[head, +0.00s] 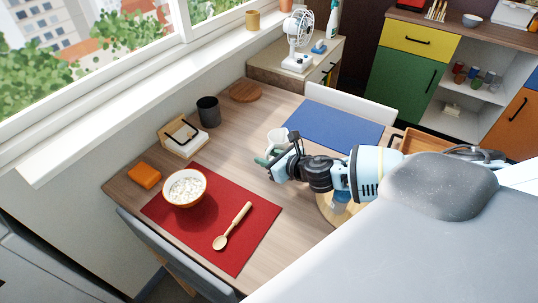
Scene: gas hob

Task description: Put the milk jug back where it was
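The white milk jug (277,138) is on or just above the wooden table, left of the blue placemat. My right gripper (268,160) is right at the jug, on its near side, and covers part of it. A greenish fingertip shows at the gripper's left end. I cannot tell whether the fingers are closed on the jug or only beside it, nor whether the jug touches the table. My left gripper is not in view.
A bowl of white food (184,188) and a wooden spoon (233,226) are on a red placemat (250,245). A napkin holder (184,138), dark cup (208,110), orange block (144,176) and round wooden coaster (245,92) stand left and behind. The blue placemat (330,125) is bare.

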